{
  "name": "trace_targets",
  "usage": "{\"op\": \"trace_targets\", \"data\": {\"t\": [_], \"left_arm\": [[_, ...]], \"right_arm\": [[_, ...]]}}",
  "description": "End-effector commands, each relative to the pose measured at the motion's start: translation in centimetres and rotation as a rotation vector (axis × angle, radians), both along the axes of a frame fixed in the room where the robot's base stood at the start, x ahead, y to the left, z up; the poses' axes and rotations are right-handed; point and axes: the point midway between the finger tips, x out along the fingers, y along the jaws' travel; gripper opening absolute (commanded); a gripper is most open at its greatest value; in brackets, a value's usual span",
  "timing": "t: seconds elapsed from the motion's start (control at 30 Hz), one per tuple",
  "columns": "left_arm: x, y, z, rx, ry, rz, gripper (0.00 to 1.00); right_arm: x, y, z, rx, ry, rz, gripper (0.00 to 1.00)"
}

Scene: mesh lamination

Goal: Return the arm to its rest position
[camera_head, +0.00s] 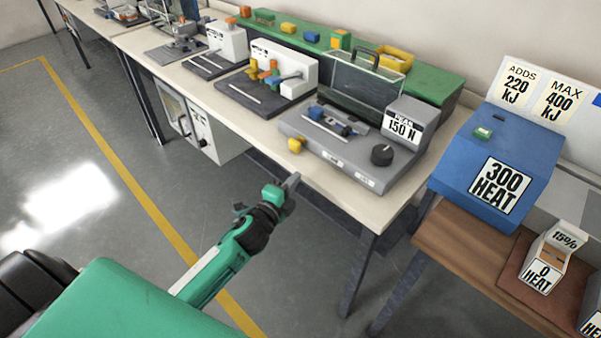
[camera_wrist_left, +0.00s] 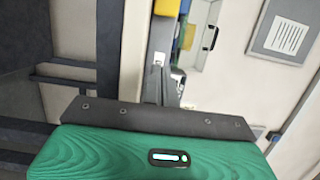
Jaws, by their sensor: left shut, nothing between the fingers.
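My left arm comes in from the lower left of the head view, green and black. Its gripper (camera_head: 291,184) is shut and empty, in the air in front of the long bench's front edge, apart from everything. In the left wrist view, my green wrist housing fills the bottom, and the closed dark fingers (camera_wrist_left: 161,92) stick up past it, with blurred bench parts beyond. My right gripper is in neither view.
A grey press machine (camera_head: 345,150) marked 150 N stands on the white bench (camera_head: 372,212). Open floor (camera_head: 100,140) lies to the left.

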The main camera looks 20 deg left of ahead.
Motion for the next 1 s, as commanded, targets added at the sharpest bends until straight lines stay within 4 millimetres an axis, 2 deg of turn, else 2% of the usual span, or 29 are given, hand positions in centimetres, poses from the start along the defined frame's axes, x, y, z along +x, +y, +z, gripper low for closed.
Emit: {"op": "trace_targets", "data": {"t": [0.13, 0.4, 0.77, 0.87, 0.97, 1.0], "left_arm": [[-1.1, 0.1, 0.0, 0.0, 0.0, -0.001, 0.0], [-1.4, 0.1, 0.1, 0.0, -0.001, -0.001, 0.0], [-1.4, 0.1, -0.2, -0.004, 0.005, 0.0, 0.0], [-1.4, 0.5, -2.3, -0.039, 0.054, 0.012, 0.0], [-1.8, 1.2, -7.1, -0.12, 0.165, 0.042, 0.0], [-2.2, 1.5, -9.7, -0.164, 0.223, 0.061, 0.0]], "right_arm": [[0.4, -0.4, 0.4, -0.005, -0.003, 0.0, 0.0], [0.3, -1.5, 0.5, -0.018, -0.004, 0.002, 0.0], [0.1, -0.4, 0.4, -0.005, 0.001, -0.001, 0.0], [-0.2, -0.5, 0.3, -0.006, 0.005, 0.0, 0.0], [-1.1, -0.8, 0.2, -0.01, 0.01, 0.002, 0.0], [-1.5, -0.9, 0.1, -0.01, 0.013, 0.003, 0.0]]}}
